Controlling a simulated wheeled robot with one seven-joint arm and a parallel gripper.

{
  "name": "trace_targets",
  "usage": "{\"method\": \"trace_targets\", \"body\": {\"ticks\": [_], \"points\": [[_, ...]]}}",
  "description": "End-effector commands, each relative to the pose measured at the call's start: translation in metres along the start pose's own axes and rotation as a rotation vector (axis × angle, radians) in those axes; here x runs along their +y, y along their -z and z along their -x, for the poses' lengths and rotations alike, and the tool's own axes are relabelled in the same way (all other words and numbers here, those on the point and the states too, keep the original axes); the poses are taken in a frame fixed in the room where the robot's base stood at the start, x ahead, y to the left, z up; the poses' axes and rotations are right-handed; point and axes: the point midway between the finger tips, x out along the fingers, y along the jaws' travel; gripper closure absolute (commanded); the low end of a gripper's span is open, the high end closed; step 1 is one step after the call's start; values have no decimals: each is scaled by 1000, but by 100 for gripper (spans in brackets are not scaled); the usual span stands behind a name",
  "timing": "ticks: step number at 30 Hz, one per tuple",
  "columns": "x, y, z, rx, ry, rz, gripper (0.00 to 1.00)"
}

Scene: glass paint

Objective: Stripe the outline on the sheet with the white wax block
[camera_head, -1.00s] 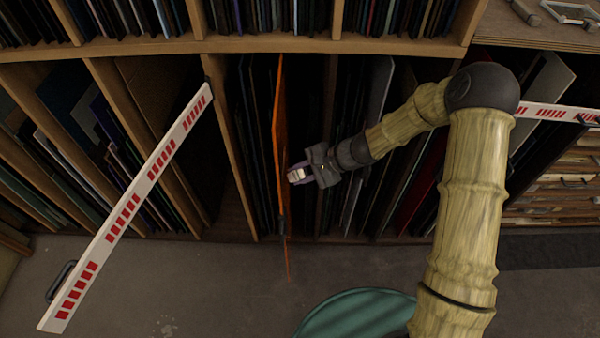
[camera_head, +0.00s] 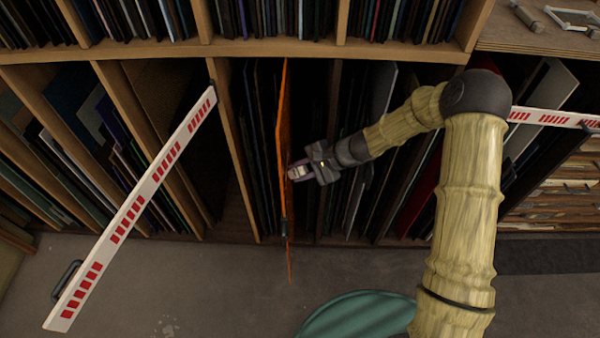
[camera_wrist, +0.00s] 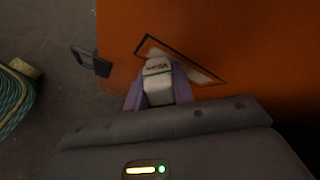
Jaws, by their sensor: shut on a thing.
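The sheet is an orange panel (camera_head: 284,140), upright and nearly edge-on in the head view at a rack slot. In the wrist view the orange sheet (camera_wrist: 250,40) fills the upper right. It bears a slanted black outline (camera_wrist: 185,50) with a pale greyish-white patch inside its right part. My gripper (camera_head: 297,172) is shut on the white wax block (camera_wrist: 158,82), between purple finger pads. The block's tip lies over the outline's left part in the wrist view and hides some of it. It is at or very close to the sheet; contact cannot be told.
A black clip or handle (camera_wrist: 90,60) sits at the sheet's left edge. A red-and-white barrier arm (camera_head: 130,212) slants at the left, another (camera_head: 555,117) at the right. Racks of panels stand around the sheet. A teal round thing (camera_head: 358,315) lies on the floor.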

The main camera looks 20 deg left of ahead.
Motion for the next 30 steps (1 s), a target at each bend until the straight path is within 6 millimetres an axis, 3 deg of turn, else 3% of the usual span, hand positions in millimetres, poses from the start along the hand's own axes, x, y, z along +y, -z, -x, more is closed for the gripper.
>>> {"method": "trace_targets", "body": {"ticks": [6, 19, 30], "points": [[-11, 10, 0, 0, 1, 0, 100], [-14, 14, -1, 0, 0, 0, 100], [-34, 32, -4, 1, 1, 1, 100]]}}
